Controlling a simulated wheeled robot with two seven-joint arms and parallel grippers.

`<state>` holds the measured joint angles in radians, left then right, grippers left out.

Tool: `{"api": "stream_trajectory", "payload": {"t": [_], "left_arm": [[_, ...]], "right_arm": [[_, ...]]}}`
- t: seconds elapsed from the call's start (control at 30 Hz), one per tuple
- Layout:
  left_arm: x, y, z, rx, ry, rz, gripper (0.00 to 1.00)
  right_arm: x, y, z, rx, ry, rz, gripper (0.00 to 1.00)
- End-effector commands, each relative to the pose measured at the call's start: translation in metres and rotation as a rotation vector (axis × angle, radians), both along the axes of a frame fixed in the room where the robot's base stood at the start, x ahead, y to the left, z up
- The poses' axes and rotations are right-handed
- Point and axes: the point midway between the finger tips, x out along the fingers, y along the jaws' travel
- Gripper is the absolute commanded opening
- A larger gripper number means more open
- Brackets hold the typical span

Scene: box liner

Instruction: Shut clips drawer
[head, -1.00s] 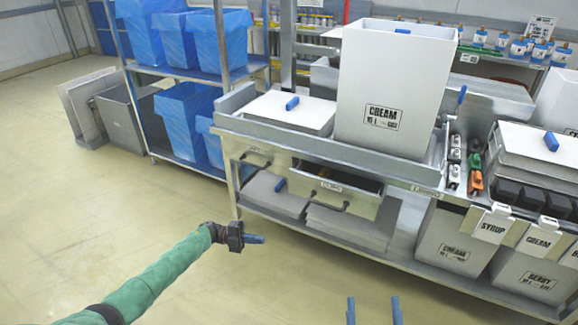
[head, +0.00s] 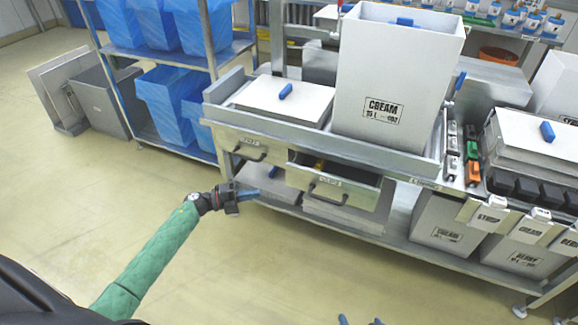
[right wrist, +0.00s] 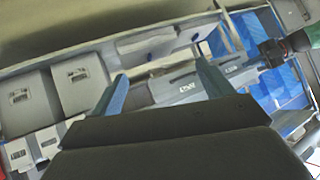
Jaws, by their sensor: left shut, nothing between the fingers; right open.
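The open drawer (head: 333,188) hangs under the bench, pulled out, with a dark bar handle and a front label too blurred to read surely. Something yellow shows inside it. A second drawer (head: 252,147) to its left looks shut. My left gripper (head: 252,193) is shut and empty, left of the open drawer's front and apart from it. My right gripper (head: 360,321) is open and empty at the bottom edge, well in front of the bench. In the right wrist view its two blue fingers (right wrist: 160,72) are spread, with the drawer fronts beyond.
A tall CREAM box (head: 395,75) and a lidded bin (head: 285,100) stand on the bench (head: 310,140). Grey bins (head: 447,222) are on the lower shelf at right. A rack with blue tubs (head: 170,100) stands at left. The floor in front is clear.

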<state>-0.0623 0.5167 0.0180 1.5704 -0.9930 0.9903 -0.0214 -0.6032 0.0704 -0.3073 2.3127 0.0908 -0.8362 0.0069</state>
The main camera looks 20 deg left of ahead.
Motion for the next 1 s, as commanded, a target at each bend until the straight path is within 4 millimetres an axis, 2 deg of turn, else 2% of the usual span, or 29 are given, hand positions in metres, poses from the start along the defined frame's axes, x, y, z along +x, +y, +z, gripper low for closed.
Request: {"api": "stream_trajectory", "payload": {"t": [0.1,0.2,0.43,0.67,0.77,1.0], "left_arm": [[0.009,0.0,0.01,0.023,-0.023,0.05,0.0],[0.015,0.003,0.011,0.038,-0.029,0.09,0.0],[0.024,0.011,0.009,0.05,-0.03,0.147,0.0],[0.034,0.002,0.011,0.051,-0.032,0.154,0.0],[0.044,-0.009,0.012,0.05,-0.032,0.154,0.0],[0.073,-0.04,0.012,0.048,-0.032,0.154,0.0]], "right_arm": [[-0.022,-0.001,-0.019,-0.036,0.148,0.034,0.79],[-0.039,-0.002,-0.031,-0.062,0.256,0.059,0.79],[-0.063,-0.006,-0.045,-0.103,0.397,0.091,0.79],[-0.068,-0.008,-0.036,-0.111,0.422,0.096,0.79],[-0.07,-0.01,-0.025,-0.116,0.428,0.098,0.79],[-0.072,-0.022,-0.014,-0.142,0.457,0.086,0.79]]}}
